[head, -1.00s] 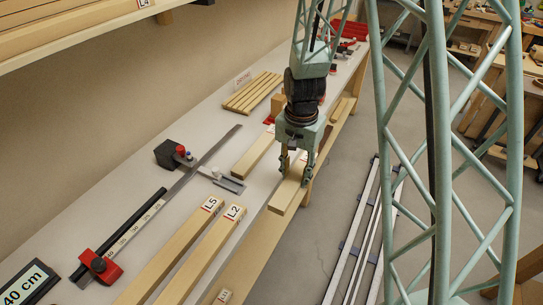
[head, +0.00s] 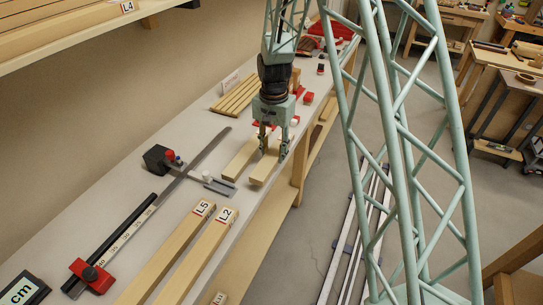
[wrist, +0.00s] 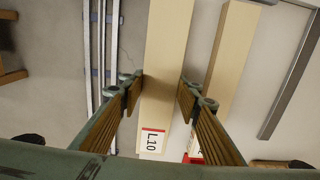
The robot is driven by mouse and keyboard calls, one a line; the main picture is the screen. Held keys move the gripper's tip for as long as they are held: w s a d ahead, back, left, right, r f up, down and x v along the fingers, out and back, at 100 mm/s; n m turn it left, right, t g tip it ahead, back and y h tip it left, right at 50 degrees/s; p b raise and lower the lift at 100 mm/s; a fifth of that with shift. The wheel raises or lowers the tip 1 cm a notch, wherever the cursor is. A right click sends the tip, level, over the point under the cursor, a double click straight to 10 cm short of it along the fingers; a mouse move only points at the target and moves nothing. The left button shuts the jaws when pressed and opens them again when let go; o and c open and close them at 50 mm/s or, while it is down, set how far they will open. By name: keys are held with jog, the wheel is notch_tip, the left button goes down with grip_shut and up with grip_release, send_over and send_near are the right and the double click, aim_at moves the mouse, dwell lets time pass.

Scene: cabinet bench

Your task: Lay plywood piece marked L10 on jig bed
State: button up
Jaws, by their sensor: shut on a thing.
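The plywood piece L10 (wrist: 166,60) is a pale straight board. I cannot tell for certain which part is the jig bed.
Boards L5 (head: 180,230) and L2 (head: 208,252) lie toward the near end of the bench (head: 120,205). A ruler with a red stop (head: 92,276) and a black block (head: 156,158) run along the middle. A slatted wooden piece (head: 235,93) lies farther back.

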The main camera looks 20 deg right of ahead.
aim_at(272, 156)
jog(key=shift+w, duration=0.75)
jog(key=shift+w, duration=0.25)
jog(key=shift+w+f, duration=0.15)
jog(key=shift+f, duration=1.7)
jog(key=shift+f, duration=0.1)
jog(key=o, duration=0.9)
jog(key=shift+o, duration=0.2)
